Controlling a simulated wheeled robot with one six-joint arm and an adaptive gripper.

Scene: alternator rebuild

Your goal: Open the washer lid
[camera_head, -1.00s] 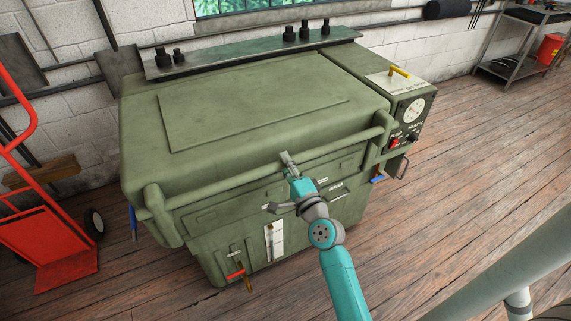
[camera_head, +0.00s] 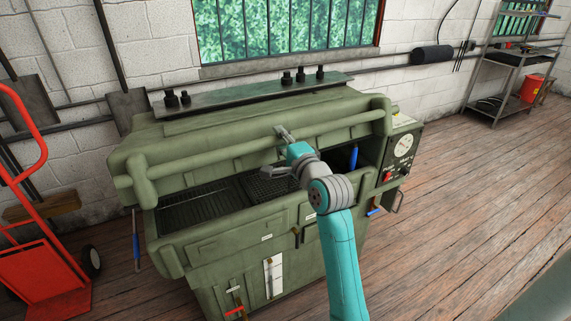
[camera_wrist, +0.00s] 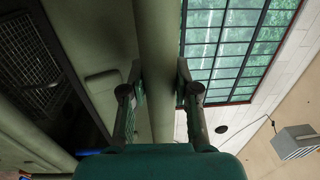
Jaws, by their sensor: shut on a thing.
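The green washer (camera_head: 225,250) stands against the wall in the head view. Its lid (camera_head: 160,155) is partly raised and tilted, leaving a dark gap at the front. Inside the gap I see a black grated basket or rack (camera_head: 205,203) and a blue object (camera_head: 353,157) at the right. My gripper (camera_head: 284,132) is shut on the lid's front handle bar (camera_head: 225,148), near its middle. In the wrist view the bar (camera_wrist: 157,60) runs between the two fingers (camera_wrist: 156,90). The finger contact is partly hidden by the gripper body.
A control panel with a gauge (camera_head: 403,145) is on the washer's right side. A red hand truck (camera_head: 45,265) stands at the left. A window (camera_head: 290,27) is behind the washer. A metal shelf (camera_head: 497,75) stands back right. Wooden floor at right is clear.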

